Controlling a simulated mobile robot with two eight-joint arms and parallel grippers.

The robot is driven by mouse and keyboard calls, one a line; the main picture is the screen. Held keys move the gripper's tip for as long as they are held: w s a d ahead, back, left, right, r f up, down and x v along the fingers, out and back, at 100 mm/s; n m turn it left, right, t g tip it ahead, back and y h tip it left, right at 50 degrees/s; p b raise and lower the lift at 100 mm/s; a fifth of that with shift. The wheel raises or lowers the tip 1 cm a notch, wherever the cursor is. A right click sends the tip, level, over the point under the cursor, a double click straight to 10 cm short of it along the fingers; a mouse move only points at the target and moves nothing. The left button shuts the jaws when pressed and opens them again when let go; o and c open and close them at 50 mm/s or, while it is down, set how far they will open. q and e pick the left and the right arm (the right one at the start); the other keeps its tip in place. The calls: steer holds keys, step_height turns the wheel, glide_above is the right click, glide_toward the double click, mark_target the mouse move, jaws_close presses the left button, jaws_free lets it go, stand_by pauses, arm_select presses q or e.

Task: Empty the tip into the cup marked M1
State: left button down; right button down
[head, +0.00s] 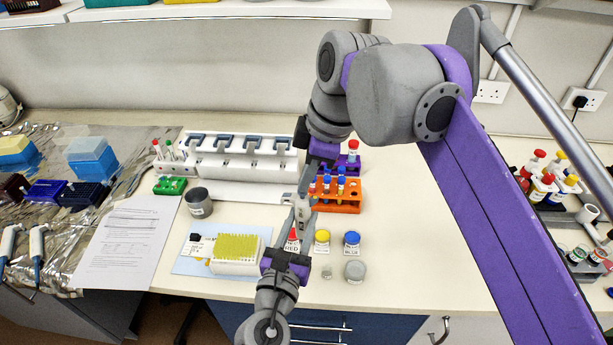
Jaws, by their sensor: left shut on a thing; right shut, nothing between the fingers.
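My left gripper (294,229) is the lower one, and its fingers are shut on a slim light-grey thing (303,209), probably a pipette. Its tip is hidden or too small to make out. My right gripper (311,184) comes down from above, shut and empty, with its fingers close to that thing; I cannot tell whether they touch. No M1 mark is readable. A grey cup with a small label (198,203) stands left of the grippers. A pale cup (355,271) and a tiny clear vessel (327,272) stand to the right of my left gripper.
Red (293,236), yellow (322,238) and blue (351,240) pots stand by the grippers. A yellow tip box (237,248) is at left. An orange rack (348,208) and white pipette stand (240,166) are behind. The bench to the right (430,240) is clear.

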steer(key=shift+r, duration=0.25)
stand_by(0.3)
steer(key=shift+r, duration=2.9)
